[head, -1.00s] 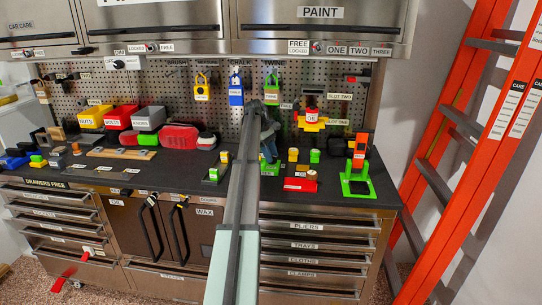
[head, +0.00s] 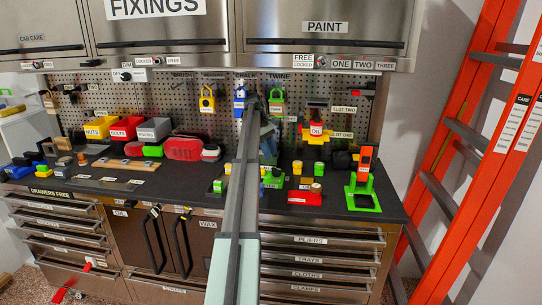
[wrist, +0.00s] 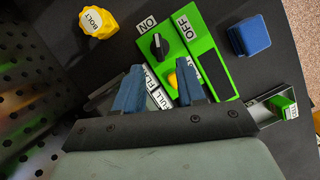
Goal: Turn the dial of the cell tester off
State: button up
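The cell tester shows in the wrist view as a green board (wrist: 207,52) with ON and OFF labels and a dark slot. Its black dial (wrist: 159,44) stands beside the ON label and carries a small white mark, which looks to be on the ON side. My gripper (wrist: 161,82) is open, its two blue fingers apart with nothing between them that they touch. The fingers are just short of the dial in the picture. A yellow piece on the tester is partly hidden by a finger. In the head view my arm partly covers the tester (head: 274,183).
A yellow BOLT piece (wrist: 98,22) and a blue block (wrist: 249,37) flank the tester. A tray with a green piece (wrist: 284,108) lies to the right. In the head view, a red block (head: 304,198) and a green stand (head: 363,197) are nearby.

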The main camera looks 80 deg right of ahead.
aim_at(276, 171)
jog(key=s+a+r+t+h, duration=0.1)
jog(key=s+r+t+h, duration=0.2)
jog(key=r, duration=0.4)
jog(key=shift+t+y, duration=0.4)
jog(key=shift+y, duration=0.3)
notch_tip(276, 171, down, 14)
jog(key=shift+s+a+r, duration=0.1)
grip_shut()
